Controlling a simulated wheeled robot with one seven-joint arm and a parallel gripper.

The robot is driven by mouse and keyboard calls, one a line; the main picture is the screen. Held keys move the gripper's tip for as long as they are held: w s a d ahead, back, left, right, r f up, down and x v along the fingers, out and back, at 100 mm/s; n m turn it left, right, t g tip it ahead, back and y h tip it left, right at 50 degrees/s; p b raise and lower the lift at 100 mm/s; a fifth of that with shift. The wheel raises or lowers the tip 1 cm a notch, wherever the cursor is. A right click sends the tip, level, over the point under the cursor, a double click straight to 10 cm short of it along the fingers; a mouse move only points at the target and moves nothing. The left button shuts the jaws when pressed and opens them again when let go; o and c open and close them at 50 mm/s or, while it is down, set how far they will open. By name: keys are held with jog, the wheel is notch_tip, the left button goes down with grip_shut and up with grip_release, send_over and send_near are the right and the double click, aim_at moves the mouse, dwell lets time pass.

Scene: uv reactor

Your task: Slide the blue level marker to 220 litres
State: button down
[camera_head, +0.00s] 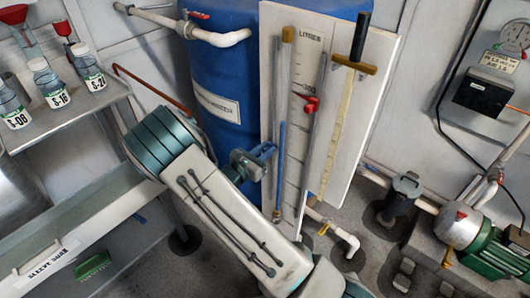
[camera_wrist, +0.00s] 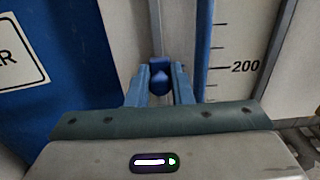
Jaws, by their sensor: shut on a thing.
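The blue level marker (camera_wrist: 159,76) is a small dark blue knob on a thin vertical rail, left of the sight tube. My gripper (camera_wrist: 160,84) is shut on it, one blue finger on each side. In the wrist view the marker is roughly level with the 200 mark (camera_wrist: 245,67); the angle hides the exact reading. In the head view my gripper (camera_head: 265,152) is at the left edge of the white litre board (camera_head: 304,70), and I cannot make out the marker there. The sight tube (camera_head: 281,165) holds blue liquid.
A red marker (camera_head: 311,104) sits on the rail right of the scale. A T-handled dipstick (camera_head: 345,105) hangs on the board further right. The blue tank (camera_head: 222,75) stands behind, with a red-handled pipe (camera_head: 220,38) at its upper left.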

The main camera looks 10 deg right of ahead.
aim_at(273, 133)
notch_tip(273, 133, up, 4)
jog(key=shift+r+p, duration=0.2)
jog(key=shift+p, duration=0.95)
jog(key=c, duration=1.4)
grip_release()
jog(key=shift+a, duration=0.15)
jog(key=p+v, duration=0.1)
jog(key=v, duration=1.2)
jog(key=shift+s+a, duration=0.25)
jog(key=shift+s, duration=0.05)
